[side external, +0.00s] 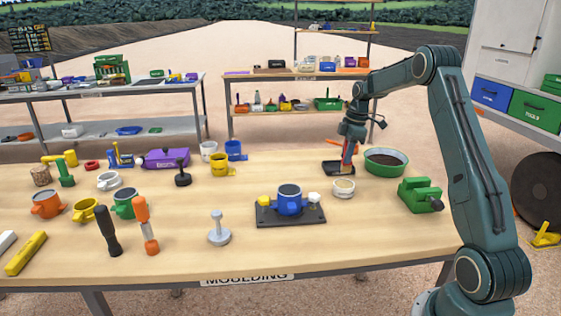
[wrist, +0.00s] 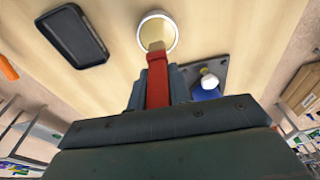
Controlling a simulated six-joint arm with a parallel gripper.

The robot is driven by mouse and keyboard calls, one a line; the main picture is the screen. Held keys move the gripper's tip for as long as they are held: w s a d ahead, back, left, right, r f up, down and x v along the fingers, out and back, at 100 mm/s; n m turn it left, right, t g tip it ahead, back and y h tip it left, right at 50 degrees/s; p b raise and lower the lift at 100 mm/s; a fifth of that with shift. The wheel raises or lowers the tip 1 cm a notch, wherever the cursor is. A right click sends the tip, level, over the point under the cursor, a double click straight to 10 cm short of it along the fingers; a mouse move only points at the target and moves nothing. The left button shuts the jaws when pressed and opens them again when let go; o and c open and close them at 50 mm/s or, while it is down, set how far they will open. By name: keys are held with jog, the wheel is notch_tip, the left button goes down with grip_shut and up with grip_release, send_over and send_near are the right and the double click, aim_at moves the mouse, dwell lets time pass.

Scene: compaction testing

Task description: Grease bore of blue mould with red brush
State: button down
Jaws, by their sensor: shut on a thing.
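My gripper (side external: 350,141) is shut on the red brush (side external: 348,157), which points down at the right side of the table. In the wrist view the brush (wrist: 158,80) reaches out from between the jaws, and its pale tip overlaps the near rim of a round tin (wrist: 155,24) of cream-coloured grease. In the side view the tin (side external: 344,188) stands just below and in front of the brush; I cannot tell whether they touch. In the wrist view the mould (wrist: 205,94) is partly hidden.
A black tray (side external: 331,171) lies behind the tin. A green bowl of soil (side external: 386,164) and a green block-like device (side external: 419,195) stand to the right. A grey tamper (side external: 219,232) stands left of the base plate. Several coloured moulds and tools crowd the left; the front right is clear.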

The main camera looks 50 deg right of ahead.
jog(key=shift+r, duration=1.05)
jog(key=shift+w+a, duration=0.3)
jog(key=shift+a, duration=0.25)
jog(key=w+a+m, duration=0.2)
jog(key=a, duration=1.5)
jog(key=w+a+r+m, duration=0.1)
jog(key=a+m, duration=0.2)
jog(key=a, duration=1.4)
jog(key=shift+w+r+h, duration=0.15)
jog(key=shift+w+h, duration=0.15)
jog(key=shift+w, duration=0.05)
